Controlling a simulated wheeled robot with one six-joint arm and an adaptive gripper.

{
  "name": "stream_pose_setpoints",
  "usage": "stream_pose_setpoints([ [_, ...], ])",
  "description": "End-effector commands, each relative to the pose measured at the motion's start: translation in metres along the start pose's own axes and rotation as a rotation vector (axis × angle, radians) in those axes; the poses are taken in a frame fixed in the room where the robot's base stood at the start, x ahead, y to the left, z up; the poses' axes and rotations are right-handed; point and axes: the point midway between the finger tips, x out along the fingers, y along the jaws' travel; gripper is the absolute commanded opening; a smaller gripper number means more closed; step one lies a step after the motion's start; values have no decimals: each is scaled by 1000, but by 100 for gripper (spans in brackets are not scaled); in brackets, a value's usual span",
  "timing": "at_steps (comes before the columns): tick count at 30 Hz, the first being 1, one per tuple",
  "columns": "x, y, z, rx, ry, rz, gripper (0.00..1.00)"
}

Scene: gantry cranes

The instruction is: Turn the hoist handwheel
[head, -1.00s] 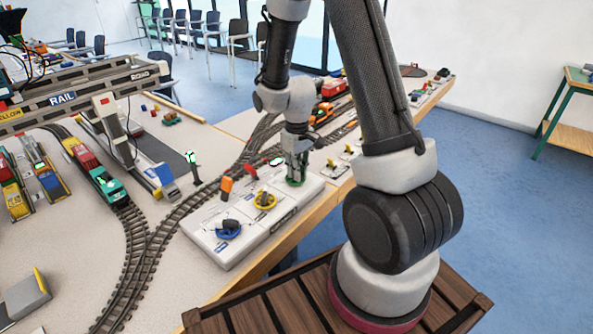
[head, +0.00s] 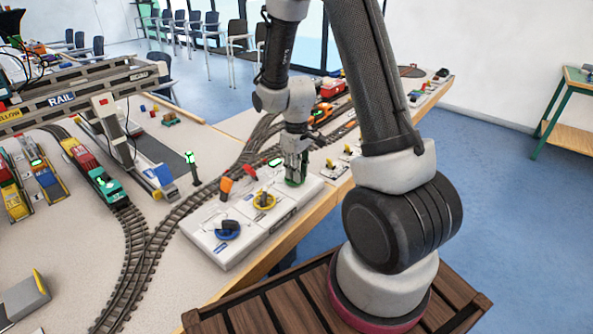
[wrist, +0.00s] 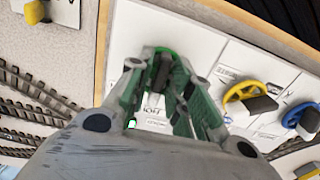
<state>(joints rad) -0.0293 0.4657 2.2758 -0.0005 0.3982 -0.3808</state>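The handwheel under my gripper is green (head: 295,183) and lies at the right end of the white control panel. A label beside it in the wrist view seems to read HOIST, seen upside down. My gripper (head: 293,166) points down over this wheel, fingertips at its level. In the wrist view my gripper (wrist: 162,68) has its fingers on both sides of a dark part at the wheel's middle. The fingers hide most of the wheel, and whether they press on that part is unclear.
A yellow handwheel (head: 264,201) and a blue handwheel (head: 228,230) stand on the same panel (head: 240,250), left of my gripper. Model track (head: 150,245) curves along the panel's left side.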

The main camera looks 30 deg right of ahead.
Motion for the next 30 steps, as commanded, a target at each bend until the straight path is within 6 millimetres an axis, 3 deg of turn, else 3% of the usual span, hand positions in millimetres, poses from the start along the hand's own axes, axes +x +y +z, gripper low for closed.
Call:
stream_pose_setpoints([
  [9, 0, 0, 0, 1, -1, -1, 32],
  [13, -9, 0, 0, 1, 1, 0, 32],
  [24, -87, 0, -1, 1, 4, 2, 32],
  [30, -114, 0, 0, 1, 1, 0, 32],
])
